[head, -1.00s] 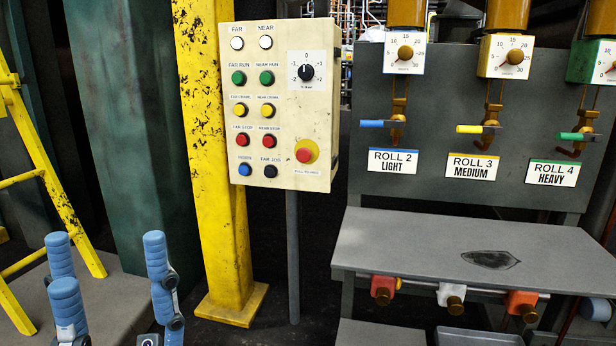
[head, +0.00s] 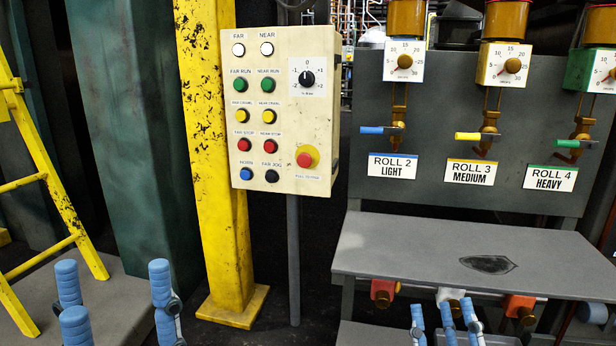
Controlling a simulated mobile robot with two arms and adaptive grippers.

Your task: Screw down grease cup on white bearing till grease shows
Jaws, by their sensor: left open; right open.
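The white bearing (head: 446,294) hangs under the front edge of the grey shelf, between a red bearing (head: 381,287) and an orange bearing (head: 515,301). Its brass grease cup is partly hidden behind my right gripper's fingers, and I cannot make out any grease. My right gripper (head: 445,310) is open, with blue fingertips at the bottom edge of the head view, in front of and just below the white bearing. I cannot tell whether it touches the cup. My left gripper (head: 112,290) is open and empty at the lower left, far from the bearings.
The grey shelf (head: 400,250) overhangs the bearings and bears a dark stain. Above it is a panel with dials and coloured valve levers. A button box (head: 318,130) and a yellow column (head: 228,270) stand left of it. A yellow ladder (head: 60,200) is at far left.

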